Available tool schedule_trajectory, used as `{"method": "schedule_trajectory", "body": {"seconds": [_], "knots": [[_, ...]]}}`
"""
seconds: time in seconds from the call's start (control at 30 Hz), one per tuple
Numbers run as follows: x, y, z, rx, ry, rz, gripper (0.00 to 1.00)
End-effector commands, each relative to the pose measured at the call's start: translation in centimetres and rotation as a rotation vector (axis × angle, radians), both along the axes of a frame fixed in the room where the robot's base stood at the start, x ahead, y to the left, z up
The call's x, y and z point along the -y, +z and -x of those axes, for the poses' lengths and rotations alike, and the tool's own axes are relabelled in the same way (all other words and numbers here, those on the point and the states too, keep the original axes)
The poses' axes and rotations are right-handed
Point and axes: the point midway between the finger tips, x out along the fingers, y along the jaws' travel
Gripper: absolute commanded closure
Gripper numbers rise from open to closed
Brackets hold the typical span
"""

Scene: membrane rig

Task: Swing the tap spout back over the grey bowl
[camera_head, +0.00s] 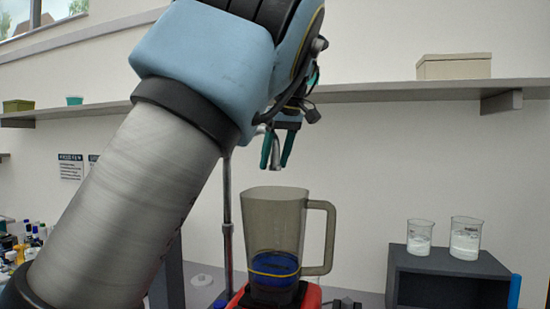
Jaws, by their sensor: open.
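My gripper (277,150) hangs from the arm above the clear jug, with two teal fingers pointing down and apart. A small silvery piece (275,158) shows between the fingers; it may be the end of the tap spout, but I cannot tell whether the fingers touch it. A thin upright metal post (228,215) stands left of the jug, its top hidden behind my arm. I cannot tell whether it belongs to the tap. I cannot make out the grey bowl in this view.
A smoky clear jug (273,225) with blue liquid stands on a red base (310,297) below my gripper. At right, two beakers (420,237) of white powder stand on a dark box (445,277). A wall shelf (400,92) runs behind. Bottles (30,240) crowd the left.

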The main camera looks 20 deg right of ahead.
Motion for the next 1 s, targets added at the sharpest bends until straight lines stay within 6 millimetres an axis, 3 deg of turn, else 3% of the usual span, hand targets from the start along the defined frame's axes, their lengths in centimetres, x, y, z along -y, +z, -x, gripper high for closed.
{"method": "schedule_trajectory", "body": {"seconds": [0.1,0.63,1.0], "knots": [[0.0,0.01,0.0,0.0,0.0,0.0,0.42],[-0.01,0.05,0.01,0.0,0.0,0.0,1.0],[-0.01,0.07,0.02,0.0,0.0,0.0,1.0]]}}
